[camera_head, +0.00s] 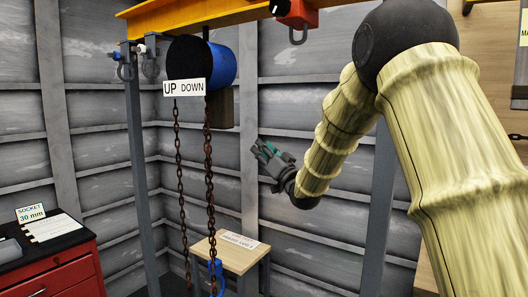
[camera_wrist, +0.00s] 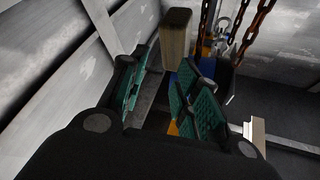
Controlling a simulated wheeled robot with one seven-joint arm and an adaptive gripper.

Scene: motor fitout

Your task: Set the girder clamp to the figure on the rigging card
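A red clamp body (camera_head: 297,14) with a grey shackle below it hangs at the yellow girder (camera_head: 200,15) at the top of the head view; I take it for the girder clamp. Its top is cut off by the frame edge, and no figure on it is readable. I cannot pick out the rigging card for sure. My gripper (camera_head: 266,158) is below and left of the clamp, well apart from it. In the wrist view my gripper (camera_wrist: 165,88) shows its green finger pads spread, with nothing between them.
A blue hoist (camera_head: 222,67) marked UP and DOWN hangs left of my gripper with rusty chains (camera_head: 209,170). A small wooden table (camera_head: 232,255) stands below. A red cabinet (camera_head: 55,280) at left bears a "SOCKET 30 mm" sign (camera_head: 31,214) and a paper (camera_head: 52,228).

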